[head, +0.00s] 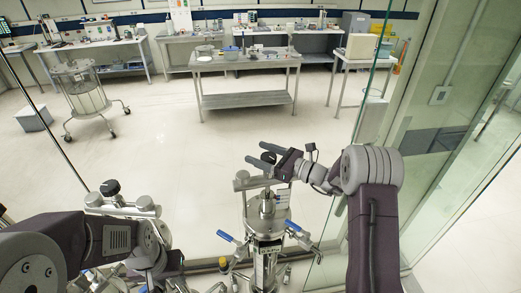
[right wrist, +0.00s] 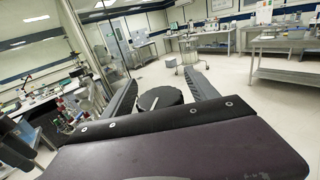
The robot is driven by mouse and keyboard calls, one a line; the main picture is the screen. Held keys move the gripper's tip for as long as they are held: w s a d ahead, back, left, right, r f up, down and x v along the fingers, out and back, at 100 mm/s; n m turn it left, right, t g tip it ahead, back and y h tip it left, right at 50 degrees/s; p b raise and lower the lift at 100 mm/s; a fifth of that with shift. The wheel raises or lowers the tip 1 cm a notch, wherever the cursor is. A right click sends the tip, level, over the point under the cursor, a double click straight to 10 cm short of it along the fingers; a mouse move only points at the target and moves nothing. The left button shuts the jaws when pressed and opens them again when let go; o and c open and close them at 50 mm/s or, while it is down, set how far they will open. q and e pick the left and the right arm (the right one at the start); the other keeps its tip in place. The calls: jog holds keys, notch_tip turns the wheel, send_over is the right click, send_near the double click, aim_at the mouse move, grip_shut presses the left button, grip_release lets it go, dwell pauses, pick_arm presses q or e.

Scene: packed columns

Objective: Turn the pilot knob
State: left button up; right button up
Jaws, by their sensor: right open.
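A round black knob (right wrist: 160,98) with a pale line across its top sits between the two open fingers of my right gripper (right wrist: 165,92) in the right wrist view. Gaps show at its sides. In the head view the dark knob (head: 268,157) is partly hidden between the fingers of my right gripper (head: 260,155), above a steel column assembly (head: 265,215). A similar black knob (head: 110,187) tops a steel fitting at the left. My left arm lies low at the left; I cannot make out its fingertips.
Blue-handled valves (head: 227,236) stick out from the column assembly. A glass panel (head: 385,100) stands at the right, close to my right arm. A steel bench (head: 245,62) and a wheeled vessel (head: 82,90) stand beyond. The floor between is clear.

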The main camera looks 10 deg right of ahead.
jog(key=shift+s+r, duration=0.1)
jog(key=shift+s, duration=0.15)
jog(key=shift+w+d, duration=0.1)
jog(key=shift+w, duration=0.05)
jog(key=c, duration=1.4)
jog(key=shift+o, duration=0.2)
jog(key=shift+s+f+n+g+y+b, duration=0.15)
jog(key=shift+n+g+y+b, duration=0.25)
jog(key=shift+n+g+y, duration=0.35)
jog(key=shift+s+f+n+g+y+b, duration=0.1)
jog(key=shift+n+g+y+b, duration=0.35)
jog(key=shift+g, duration=0.5)
jog(key=shift+s+a+n+g+y, duration=0.15)
jog(key=shift+n+g+y, duration=0.1)
jog(key=shift+n+g, duration=0.55)
jog(key=shift+s+a+n+g+y, duration=0.15)
jog(key=shift+n+g+y, duration=0.25)
jog(key=shift+g, duration=0.65)
jog(key=shift+s+a+n+g+y, duration=0.1)
jog(key=shift+s+n+g+y, duration=0.05)
jog(key=shift+n+g, duration=0.7)
jog(key=shift+g, duration=0.3)
